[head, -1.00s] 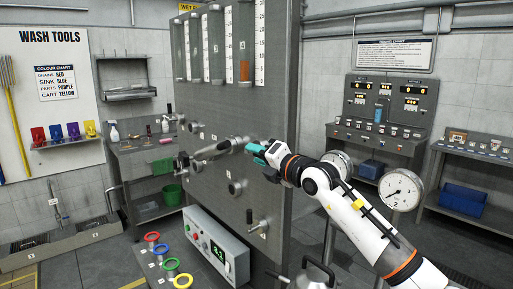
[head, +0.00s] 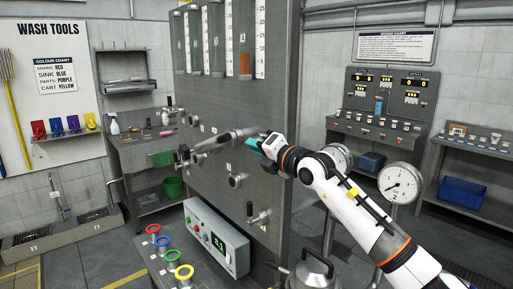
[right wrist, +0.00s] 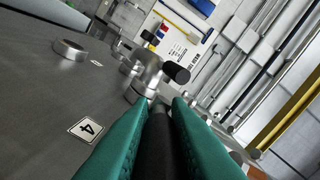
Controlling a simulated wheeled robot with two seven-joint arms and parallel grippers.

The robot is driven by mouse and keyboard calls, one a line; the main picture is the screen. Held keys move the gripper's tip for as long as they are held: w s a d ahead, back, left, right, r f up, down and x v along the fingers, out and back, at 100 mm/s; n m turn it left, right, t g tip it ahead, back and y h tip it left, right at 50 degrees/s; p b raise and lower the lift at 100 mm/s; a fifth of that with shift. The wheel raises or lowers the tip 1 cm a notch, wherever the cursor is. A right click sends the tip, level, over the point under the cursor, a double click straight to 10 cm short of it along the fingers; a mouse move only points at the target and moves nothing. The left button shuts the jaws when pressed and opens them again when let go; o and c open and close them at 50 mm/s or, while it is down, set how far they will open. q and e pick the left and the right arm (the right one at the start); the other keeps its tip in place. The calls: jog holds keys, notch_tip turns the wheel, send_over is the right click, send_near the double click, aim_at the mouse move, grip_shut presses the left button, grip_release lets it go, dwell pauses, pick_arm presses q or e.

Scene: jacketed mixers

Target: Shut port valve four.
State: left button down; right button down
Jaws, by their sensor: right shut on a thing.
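Port valve four is a metal valve (head: 222,141) on the grey panel, with a lever pointing right. In the right wrist view its metal body (right wrist: 145,88) stands just past my fingertips, near a label "4" (right wrist: 86,130). My right gripper (head: 262,146) is at the right end of the lever. In the right wrist view its teal fingers (right wrist: 158,118) are shut on the black lever grip (right wrist: 158,150), which lies between them. The fingers and wrist hide part of the lever's end in the head view. My left gripper is not in view.
Other valves stick out of the panel, one below (head: 237,180) and one lower right (head: 260,216). A pressure gauge (head: 400,183) stands behind my right arm. A control box (head: 217,238) and coloured rings (head: 174,255) are below.

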jog(key=r+g+h+p, duration=0.1)
jog(key=g+h+p, duration=0.1)
jog(key=p, duration=0.1)
jog(key=shift+r+g, duration=0.2)
jog(key=shift+g, duration=0.2)
jog(key=shift+w+a+r+g+h+p, duration=0.15)
jog(key=shift+r+g+h+p, duration=0.1)
jog(key=shift+g+h+p, duration=0.55)
jog(key=shift+g+p, duration=0.6)
jog(key=shift+p, duration=0.4)
jog(key=c, duration=1.4)
grip_release()
jog(key=shift+o, duration=0.2)
